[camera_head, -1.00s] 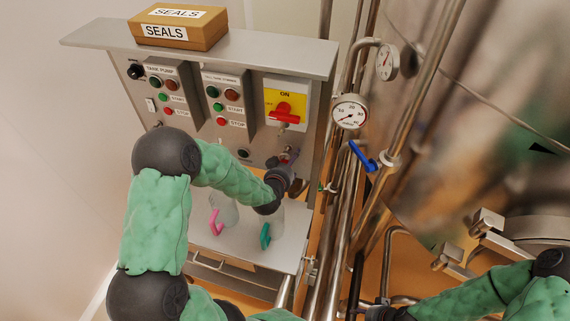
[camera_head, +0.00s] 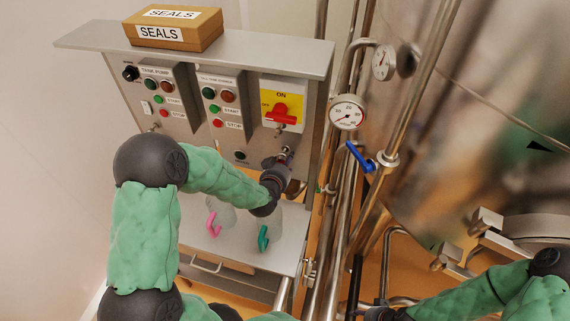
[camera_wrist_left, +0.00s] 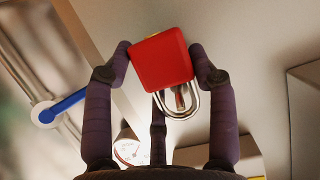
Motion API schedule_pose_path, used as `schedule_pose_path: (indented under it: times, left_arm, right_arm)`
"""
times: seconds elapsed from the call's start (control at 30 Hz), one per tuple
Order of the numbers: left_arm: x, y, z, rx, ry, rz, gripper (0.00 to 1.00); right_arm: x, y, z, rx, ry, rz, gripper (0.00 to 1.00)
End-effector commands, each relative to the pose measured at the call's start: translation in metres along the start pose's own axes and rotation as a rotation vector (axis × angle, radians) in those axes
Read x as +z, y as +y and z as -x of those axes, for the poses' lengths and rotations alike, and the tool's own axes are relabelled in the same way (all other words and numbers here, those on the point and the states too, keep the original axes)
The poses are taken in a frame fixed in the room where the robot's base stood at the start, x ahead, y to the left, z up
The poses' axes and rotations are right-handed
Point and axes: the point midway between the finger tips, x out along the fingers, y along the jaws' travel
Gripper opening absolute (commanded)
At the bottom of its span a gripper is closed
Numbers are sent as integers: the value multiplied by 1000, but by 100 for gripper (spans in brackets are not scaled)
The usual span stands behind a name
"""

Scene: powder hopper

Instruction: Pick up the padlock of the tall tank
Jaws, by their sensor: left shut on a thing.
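A red padlock (camera_wrist_left: 161,60) with a steel shackle (camera_wrist_left: 181,101) is between the fingers of my left gripper (camera_wrist_left: 163,62) in the left wrist view. The fingers press on both sides of its red body, and the shackle hangs free of any hasp that I can see. In the head view my left gripper (camera_head: 284,158) is in front of the lower right of the control panel, below the yellow plate with the red switch (camera_head: 280,112). The padlock is too small to make out there.
A box marked SEALS (camera_head: 177,27) sits on the panel's top ledge. Two spray bottles with a pink trigger (camera_head: 212,226) and a green trigger (camera_head: 263,238) stand on the shelf below. Pipes with a gauge (camera_head: 347,113) and a blue valve handle (camera_head: 361,157) are close on the right.

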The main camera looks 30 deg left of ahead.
Motion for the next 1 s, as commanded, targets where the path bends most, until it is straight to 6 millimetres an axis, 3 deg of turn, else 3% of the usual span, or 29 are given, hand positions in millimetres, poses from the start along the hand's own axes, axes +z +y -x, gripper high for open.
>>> schedule_pose_path:
  times: [0.6, 0.8, 1.0]
  left_arm:
    - [50, -1, 120, -3, 2, 1, 23]
    - [60, -1, 145, -2, 3, 1, 23]
    - [63, 0, 156, -1, 2, 1, 23]
  right_arm:
    - [-1, 7, -21, 0, 0, 0, 52]
    - [-1, 8, -23, 0, 0, 0, 52]
    - [-1, 8, -23, 0, 0, 0, 52]
